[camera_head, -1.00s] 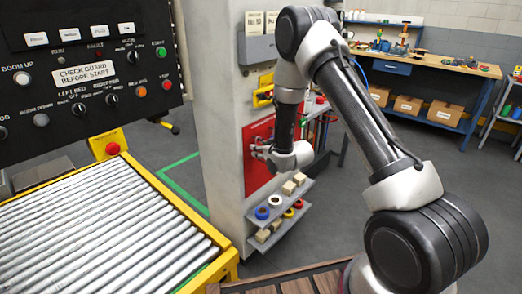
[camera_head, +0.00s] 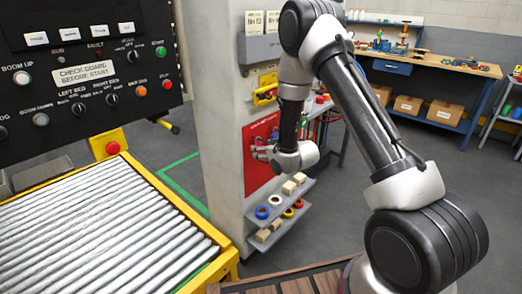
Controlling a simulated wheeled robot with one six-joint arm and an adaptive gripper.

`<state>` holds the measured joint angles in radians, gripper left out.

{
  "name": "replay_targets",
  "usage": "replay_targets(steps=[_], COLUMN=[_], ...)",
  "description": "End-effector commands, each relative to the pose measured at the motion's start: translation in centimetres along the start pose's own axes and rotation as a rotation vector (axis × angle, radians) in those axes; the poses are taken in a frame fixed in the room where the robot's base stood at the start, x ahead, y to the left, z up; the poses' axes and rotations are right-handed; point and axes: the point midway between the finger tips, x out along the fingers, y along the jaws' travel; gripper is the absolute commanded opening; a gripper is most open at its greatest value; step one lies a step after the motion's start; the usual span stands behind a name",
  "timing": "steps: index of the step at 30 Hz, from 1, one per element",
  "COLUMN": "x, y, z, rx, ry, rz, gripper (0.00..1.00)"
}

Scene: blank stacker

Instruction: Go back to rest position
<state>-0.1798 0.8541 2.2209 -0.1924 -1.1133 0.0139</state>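My gripper (camera_head: 262,151) is at the end of my folded arm, in front of the red panel (camera_head: 256,174) on the grey pillar. It points left and looks small and partly dark at this distance. I cannot tell whether its fingers are open or shut, and I see nothing clearly held in it. My arm rises from the lower right, bends at the top centre and comes down to the wrist beside the pillar.
A control panel (camera_head: 97,70) with buttons and knobs is at upper left, above a roller conveyor (camera_head: 105,235). Small shelves (camera_head: 275,220) with coloured rings and blocks are below the gripper. A workbench (camera_head: 430,66) stands at the back right. Open floor lies between.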

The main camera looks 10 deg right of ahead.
Motion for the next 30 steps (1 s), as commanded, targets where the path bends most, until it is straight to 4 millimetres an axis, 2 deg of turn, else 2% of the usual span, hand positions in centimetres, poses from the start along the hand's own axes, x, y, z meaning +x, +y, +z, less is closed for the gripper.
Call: replay_targets(steps=[3,9,16,17,20,23,24,25,27,29,30], x=[-2.8,-7.1,-9.5,-9.6,-10.1,-11.9,-13.3,-14.4,-17.4,-20.3,-22.4], y=[0.0,0.0,0.0,0.0,0.1,0.2,0.3,0.5,0.9,1.3,1.5], z=[0.0,0.0,0.4,0.9,4.0,9.5,11.5,12.4,13.2,12.8,12.1], rx=[0.001,0.0,0.001,0.001,0.005,0.018,0.025,0.029,0.042,0.057,0.071], ry=[-0.002,-0.001,-0.017,-0.036,-0.167,-0.408,-0.516,-0.589,-0.74,-0.852,-0.919], rz=[0.001,0.001,0.0,0.0,0.003,0.016,0.024,0.031,0.053,0.074,0.09], gripper=[0.6,0.6,0.6,0.6,0.6,0.6,0.6,0.6,0.6,0.6,0.6])
